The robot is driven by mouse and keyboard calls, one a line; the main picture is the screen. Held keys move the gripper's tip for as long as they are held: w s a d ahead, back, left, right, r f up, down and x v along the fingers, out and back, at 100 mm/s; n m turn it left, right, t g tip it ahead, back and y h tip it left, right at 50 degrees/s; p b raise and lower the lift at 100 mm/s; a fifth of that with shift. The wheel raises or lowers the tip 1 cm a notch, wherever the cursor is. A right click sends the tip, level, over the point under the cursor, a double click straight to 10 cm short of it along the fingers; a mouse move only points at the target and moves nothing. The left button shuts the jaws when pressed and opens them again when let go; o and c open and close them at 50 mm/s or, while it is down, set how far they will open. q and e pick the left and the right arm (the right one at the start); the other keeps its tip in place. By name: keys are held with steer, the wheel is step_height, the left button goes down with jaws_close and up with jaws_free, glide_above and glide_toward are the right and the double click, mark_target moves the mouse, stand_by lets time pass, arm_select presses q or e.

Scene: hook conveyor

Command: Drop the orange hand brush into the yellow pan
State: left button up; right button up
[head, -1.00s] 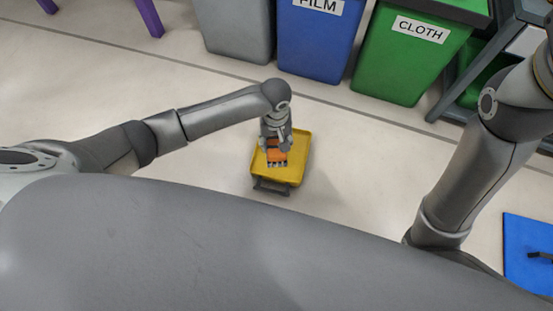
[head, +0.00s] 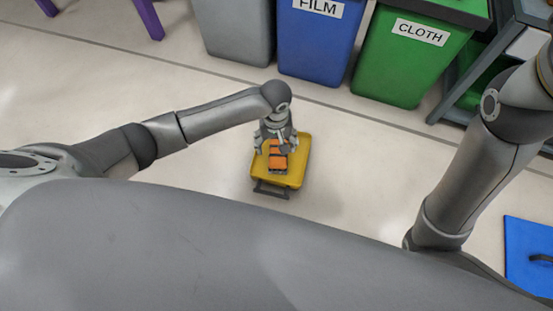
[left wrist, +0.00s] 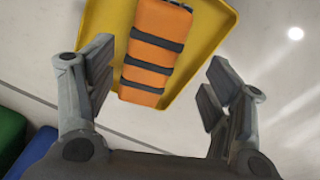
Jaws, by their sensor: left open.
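The orange hand brush (head: 278,161), with dark bands, lies in the yellow pan (head: 297,165) on the floor. In the left wrist view the brush (left wrist: 159,52) lies within the pan (left wrist: 215,28), beyond the fingertips. My left gripper (head: 275,143) is above the pan. Its fingers (left wrist: 155,85) are spread apart with nothing between them, clear of the brush. My right arm shows at the right of the head view, but its gripper is out of view.
A grey bin (head: 235,30), a blue bin (head: 318,45) marked FILM and a green bin (head: 402,62) marked CLOTH stand behind the pan. A blue item (head: 528,240) lies at the right. The floor around the pan is clear.

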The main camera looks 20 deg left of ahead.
arm_select(q)
step_height(320, 180, up, 12)
steer(key=shift+f, duration=0.2)
steer(key=shift+d, duration=0.1)
stand_by(0.4)
